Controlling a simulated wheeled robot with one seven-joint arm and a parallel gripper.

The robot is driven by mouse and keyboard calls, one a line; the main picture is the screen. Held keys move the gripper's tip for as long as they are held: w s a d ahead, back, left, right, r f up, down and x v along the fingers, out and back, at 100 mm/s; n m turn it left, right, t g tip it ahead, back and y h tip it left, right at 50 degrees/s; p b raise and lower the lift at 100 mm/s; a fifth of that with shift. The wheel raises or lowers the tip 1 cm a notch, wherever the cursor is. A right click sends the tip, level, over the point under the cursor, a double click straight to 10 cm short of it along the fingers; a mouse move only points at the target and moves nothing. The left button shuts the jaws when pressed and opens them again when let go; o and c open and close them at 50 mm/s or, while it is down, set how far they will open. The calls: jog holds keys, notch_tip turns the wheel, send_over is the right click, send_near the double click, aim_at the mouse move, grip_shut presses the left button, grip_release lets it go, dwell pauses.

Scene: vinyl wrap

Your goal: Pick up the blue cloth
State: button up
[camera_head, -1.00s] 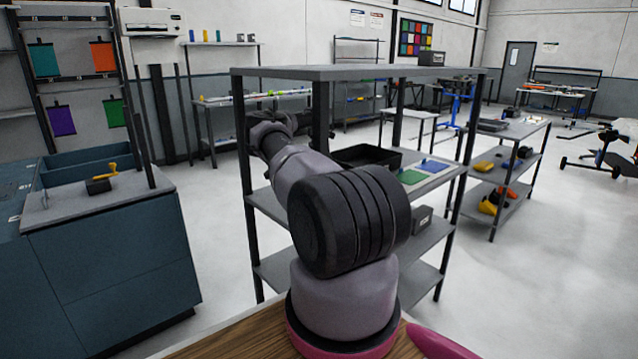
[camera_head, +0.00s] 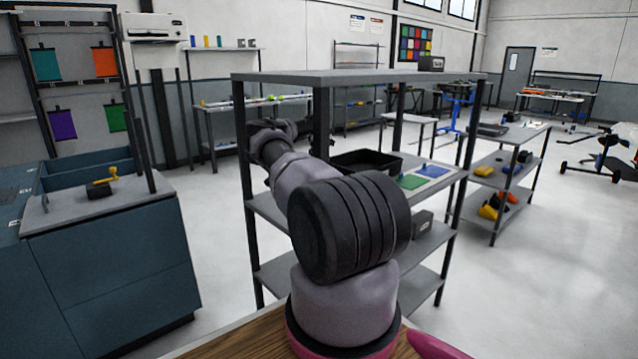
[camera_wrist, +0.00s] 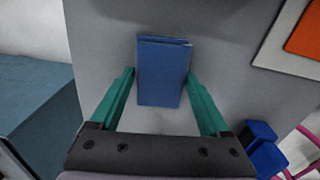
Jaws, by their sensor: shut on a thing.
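In the wrist view a blue folded cloth (camera_wrist: 162,78) lies between the two teal fingers of my gripper (camera_wrist: 160,76). The cloth looks like a flat upright-lying rectangle, with a layered fold at its far edge. My gripper is shut on it, one finger along each side. A grey surface shows behind and around it; I cannot tell whether the cloth touches that surface. In the head view my gripper and this cloth are hidden behind my arm and the shelf.
A grey metal shelf (camera_head: 352,76) stands in front, with a black tray (camera_head: 357,164), a green pad (camera_head: 411,181) and a blue pad (camera_head: 434,171). An orange pad (camera_wrist: 305,38) and a dark blue block (camera_wrist: 262,131) are near in the wrist view. Open floor lies right.

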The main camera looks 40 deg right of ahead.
jog(key=shift+r, duration=0.5)
notch_tip(320, 180, up, 2)
jog(key=shift+s+r, duration=0.1)
jog(key=shift+s, duration=0.05)
jog(key=s, duration=0.6)
jog(key=s+d, duration=0.1)
jog(key=s, duration=1)
jog(key=shift+s+d+f, duration=0.2)
jog(key=shift+s, duration=0.2)
jog(key=o, duration=0.5)
jog(key=c, duration=0.4)
jog(key=shift+o, duration=0.2)
